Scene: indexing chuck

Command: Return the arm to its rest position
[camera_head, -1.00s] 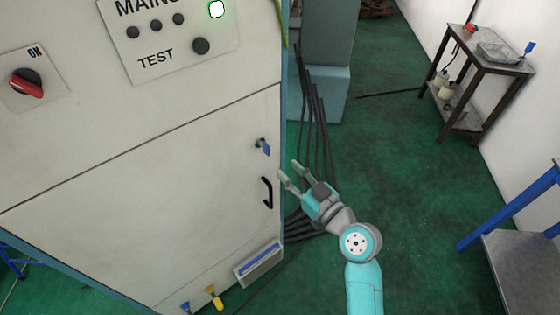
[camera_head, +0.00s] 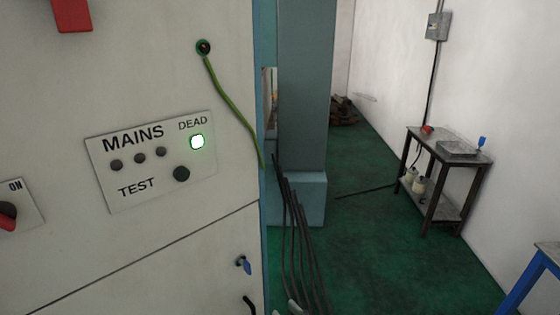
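Only a light grey fingertip part of my gripper (camera_head: 295,307) shows at the bottom edge, in front of the dark cables and right of the cabinet. The rest of my gripper and arm is below the picture. I cannot tell from this sliver whether the fingers are apart, and I see nothing held.
Dark cables (camera_head: 300,240) run down beside a blue-grey column (camera_head: 302,100). A small table (camera_head: 425,140) stands right. Green floor (camera_head: 400,270) is open between.

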